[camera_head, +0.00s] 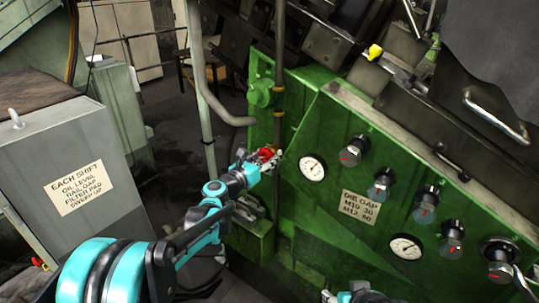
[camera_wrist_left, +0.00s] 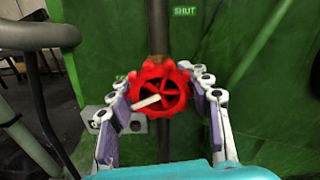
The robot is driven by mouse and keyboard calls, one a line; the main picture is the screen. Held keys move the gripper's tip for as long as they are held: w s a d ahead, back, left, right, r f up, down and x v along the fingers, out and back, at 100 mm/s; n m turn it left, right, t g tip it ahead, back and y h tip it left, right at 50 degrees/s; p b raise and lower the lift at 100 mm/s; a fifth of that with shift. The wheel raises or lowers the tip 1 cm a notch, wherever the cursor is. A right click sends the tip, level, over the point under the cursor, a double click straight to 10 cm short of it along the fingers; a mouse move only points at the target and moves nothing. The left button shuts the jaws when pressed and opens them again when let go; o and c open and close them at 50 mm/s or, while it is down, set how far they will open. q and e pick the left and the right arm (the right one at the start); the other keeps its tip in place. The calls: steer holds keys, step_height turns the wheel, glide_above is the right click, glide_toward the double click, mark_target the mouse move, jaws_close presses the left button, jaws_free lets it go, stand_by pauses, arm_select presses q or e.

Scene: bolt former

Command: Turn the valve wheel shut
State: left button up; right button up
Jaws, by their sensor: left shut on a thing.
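The red valve wheel (camera_wrist_left: 172,101) sits on a dark vertical pipe in the left wrist view, with a pale bar mark pointing to its lower left. In the head view the wheel (camera_head: 267,153) is small and partly covered by my left gripper (camera_head: 262,160). My left gripper (camera_wrist_left: 160,84) is shut on the wheel, one finger at each side of its rim. A green "SHUT" label (camera_wrist_left: 184,11) is on the panel above and to the right of the wheel. Part of my right arm's end shows at the bottom edge of the head view; its fingers cannot be made out.
The green machine panel (camera_head: 300,225) carries gauges (camera_head: 313,167), black knobs (camera_head: 355,147) and a "DIE GAP" plate (camera_head: 359,207) to the right. A grey pipe (camera_head: 203,85) runs left of the wheel. A grey cabinet (camera_head: 60,150) with a sign stands at the left.

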arm_select(q)
steer(key=m, duration=0.3)
steer(key=shift+m+p, duration=0.3)
steer(key=shift+m, duration=0.1)
steer(key=m, duration=0.3)
steer(key=shift+m, duration=0.4)
steer(key=m+p, duration=0.1)
steer(key=m, duration=1.3)
steer(key=shift+p, duration=0.3)
steer(key=m, duration=0.7)
steer(key=shift+m, duration=0.3)
steer(key=o, duration=0.9)
